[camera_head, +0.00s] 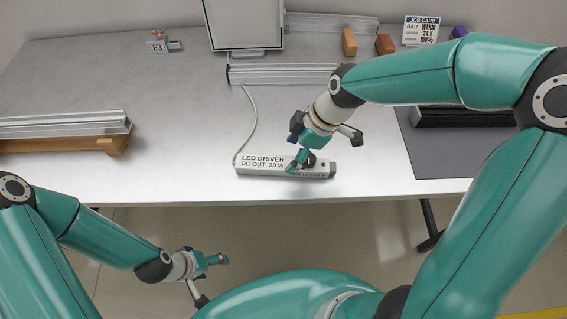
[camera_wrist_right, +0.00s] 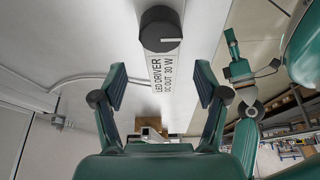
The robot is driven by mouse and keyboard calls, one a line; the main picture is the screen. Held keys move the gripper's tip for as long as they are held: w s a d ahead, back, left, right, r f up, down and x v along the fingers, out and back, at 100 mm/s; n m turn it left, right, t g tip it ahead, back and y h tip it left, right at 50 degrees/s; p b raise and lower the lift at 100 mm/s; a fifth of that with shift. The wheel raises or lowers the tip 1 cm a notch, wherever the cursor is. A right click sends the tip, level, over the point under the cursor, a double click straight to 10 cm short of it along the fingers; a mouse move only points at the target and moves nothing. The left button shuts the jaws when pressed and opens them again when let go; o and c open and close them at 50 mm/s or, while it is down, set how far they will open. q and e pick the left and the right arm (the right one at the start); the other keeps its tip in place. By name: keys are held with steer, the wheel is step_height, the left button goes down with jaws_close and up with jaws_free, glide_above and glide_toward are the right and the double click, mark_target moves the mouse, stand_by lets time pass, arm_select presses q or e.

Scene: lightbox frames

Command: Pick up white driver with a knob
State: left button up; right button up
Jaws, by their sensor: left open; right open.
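The white LED driver (camera_head: 258,168) lies on the table near its front edge, with a cable leaving its left end. It also shows in the right wrist view (camera_wrist_right: 166,70), with its black round knob (camera_wrist_right: 160,28) on top. In the head view the knob is partly hidden by my right gripper (camera_head: 304,166). My right gripper is open above the driver's right part; in the wrist view its fingers (camera_wrist_right: 160,88) stand apart on either side of the driver, with nothing held. My left gripper (camera_head: 214,277) is open and empty, below and in front of the table edge.
An aluminium profile on a wooden block (camera_head: 62,143) lies at the left. A dark mat (camera_head: 440,155) with a black bar is at the right. A panel (camera_head: 245,22), thin rails (camera_head: 285,74), wooden blocks (camera_head: 349,42) and a job card (camera_head: 421,31) stand at the back. The table's left-centre is clear.

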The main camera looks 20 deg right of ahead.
mark_target(284, 162)
steer(key=p+x, duration=0.1)
steer(key=x, duration=0.3)
steer(key=shift+a+f, duration=0.2)
steer(key=shift+f, duration=0.05)
jaws_close()
steer(key=shift+r, duration=0.1)
